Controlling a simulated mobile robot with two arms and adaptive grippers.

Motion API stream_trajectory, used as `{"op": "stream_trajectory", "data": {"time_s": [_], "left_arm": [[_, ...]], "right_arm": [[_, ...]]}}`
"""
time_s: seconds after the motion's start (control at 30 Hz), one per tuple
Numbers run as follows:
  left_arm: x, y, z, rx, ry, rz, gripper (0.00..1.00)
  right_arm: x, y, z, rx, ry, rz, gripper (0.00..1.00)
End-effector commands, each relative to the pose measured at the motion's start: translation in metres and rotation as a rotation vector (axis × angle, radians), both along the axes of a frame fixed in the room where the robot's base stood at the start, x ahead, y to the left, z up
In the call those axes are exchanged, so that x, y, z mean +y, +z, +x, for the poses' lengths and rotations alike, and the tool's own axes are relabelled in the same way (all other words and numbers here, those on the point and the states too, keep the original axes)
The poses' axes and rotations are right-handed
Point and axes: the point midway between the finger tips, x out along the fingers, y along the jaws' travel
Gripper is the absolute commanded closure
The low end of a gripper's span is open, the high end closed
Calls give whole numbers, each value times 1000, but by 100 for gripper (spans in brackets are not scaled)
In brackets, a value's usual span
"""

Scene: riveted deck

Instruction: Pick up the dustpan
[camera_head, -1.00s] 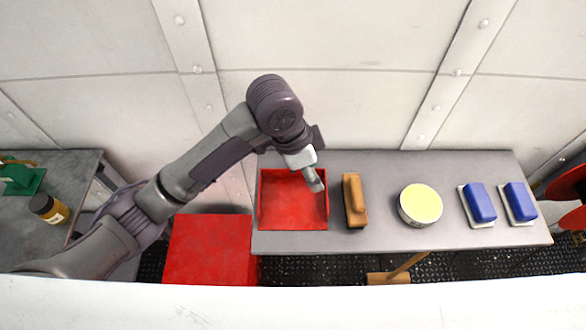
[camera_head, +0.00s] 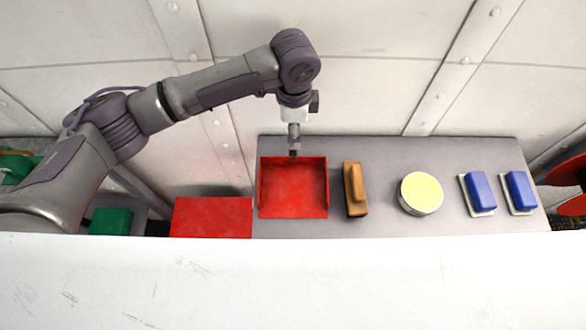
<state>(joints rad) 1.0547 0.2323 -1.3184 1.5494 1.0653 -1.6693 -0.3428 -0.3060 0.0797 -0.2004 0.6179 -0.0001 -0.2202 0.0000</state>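The red dustpan (camera_head: 292,190) lies on the left end of the grey table in the head view, its raised back edge towards the wall. My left gripper (camera_head: 294,154) points down at the middle of the dustpan's back edge. The fingers look close together, but they are too small to tell whether they are open, shut or touching the dustpan. The dustpan's handle cannot be made out. My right gripper is not in view.
On the grey table (camera_head: 390,220), a wooden brush (camera_head: 355,189), a round tin with a yellow top (camera_head: 420,194) and two blue-and-white blocks (camera_head: 478,194) stand right of the dustpan. A red box (camera_head: 211,217) is to the left. The riveted wall (camera_head: 380,90) rises behind.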

Motion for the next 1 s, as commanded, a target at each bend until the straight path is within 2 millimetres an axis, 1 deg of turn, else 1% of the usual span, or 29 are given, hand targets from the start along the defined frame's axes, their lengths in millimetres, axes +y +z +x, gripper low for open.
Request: {"op": "stream_trajectory", "data": {"time_s": [0.17,0.3,0.43,0.53,0.7,0.73,0.77,1.0], "left_arm": [[1,-12,2,2,1,2,48],[3,-32,8,1,2,2,48],[2,-50,7,1,0,0,48],[2,-55,8,-1,-1,-1,48],[2,-55,8,-1,-1,-1,48],[2,-55,8,-1,-1,-1,50],[2,-55,8,-1,-1,-1,55],[2,-55,8,-1,-1,-1,95]], "right_arm": [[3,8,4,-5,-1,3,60],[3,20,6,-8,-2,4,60],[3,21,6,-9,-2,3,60],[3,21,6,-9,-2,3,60],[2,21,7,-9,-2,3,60],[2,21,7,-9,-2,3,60],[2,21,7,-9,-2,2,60],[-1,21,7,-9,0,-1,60]]}}
